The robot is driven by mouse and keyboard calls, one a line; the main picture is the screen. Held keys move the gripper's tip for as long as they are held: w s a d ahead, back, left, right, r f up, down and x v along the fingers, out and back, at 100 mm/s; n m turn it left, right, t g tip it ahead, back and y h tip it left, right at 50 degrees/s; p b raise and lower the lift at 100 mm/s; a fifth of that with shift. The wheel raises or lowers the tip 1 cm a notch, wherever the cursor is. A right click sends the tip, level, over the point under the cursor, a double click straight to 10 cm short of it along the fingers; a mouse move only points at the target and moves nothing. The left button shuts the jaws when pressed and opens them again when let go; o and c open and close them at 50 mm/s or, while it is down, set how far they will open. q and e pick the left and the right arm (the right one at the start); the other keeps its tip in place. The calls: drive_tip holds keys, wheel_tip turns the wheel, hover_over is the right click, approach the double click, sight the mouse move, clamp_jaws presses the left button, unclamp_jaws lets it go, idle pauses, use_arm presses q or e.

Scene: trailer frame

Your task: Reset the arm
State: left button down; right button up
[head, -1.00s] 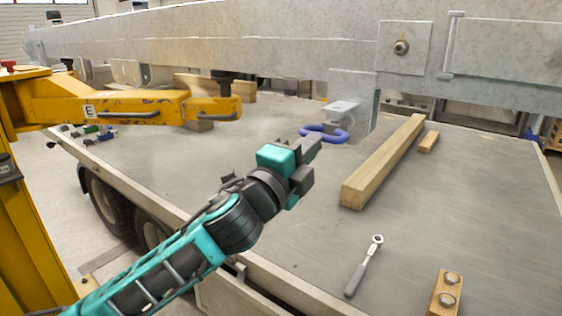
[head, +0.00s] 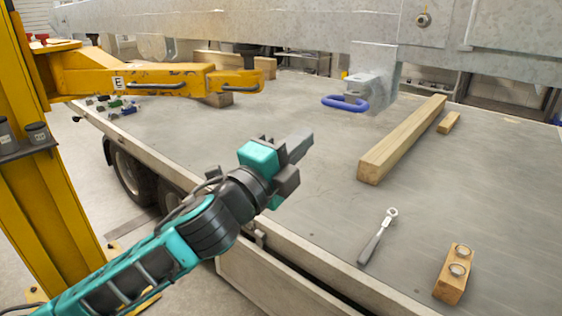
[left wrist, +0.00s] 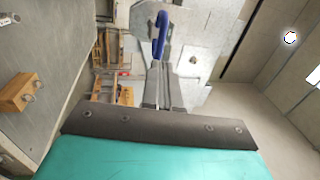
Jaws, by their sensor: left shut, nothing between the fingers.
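My left arm comes in from the lower left in the head view, teal and black. Its gripper (head: 298,150) is shut and empty above the near edge of the trailer bed (head: 310,210). In the left wrist view the shut fingers (left wrist: 160,70) point toward the blue ring (left wrist: 160,35), which looks in line with the fingertips. In the head view the blue ring (head: 345,103) hangs at a steel bracket on the frame, well apart from the gripper. My right gripper is in neither view.
A long timber (head: 402,140), a small block (head: 449,122), a ratchet (head: 377,237) and a wooden block with two metal rings (head: 454,274) lie on the bed. A yellow lift arm (head: 150,80) reaches in at left. The steel beam (head: 250,25) crosses the back.

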use_arm(q)
drive_tip(key=s+a+f+n+g+y, duration=0.1)
drive_tip(key=s+a+f+n+y, duration=0.15)
drive_tip(key=f+n, duration=0.4)
drive_tip(key=s+a+f+n+g+y, duration=0.1)
drive_tip(key=s+a+f+n+y, duration=0.2)
drive_tip(key=f, duration=0.7)
drive_tip(key=s+a+f+n+y, duration=0.1)
drive_tip(key=s+a+f+n, duration=0.1)
drive_tip(key=a+f+n, duration=0.45)
drive_tip(key=s+a+f+n+g+y, duration=0.1)
drive_tip(key=s+a+f+n+g, duration=0.1)
drive_tip(key=s+f, duration=0.5)
drive_tip(key=s+a+f+n+g+y, duration=0.2)
drive_tip(key=s+a+f+n, duration=0.1)
drive_tip(key=s+f, duration=0.4)
wheel_tip(320, 180, down, 4)
drive_tip(key=shift+a+r+n, duration=0.15)
drive_tip(key=shift+n, duration=0.55)
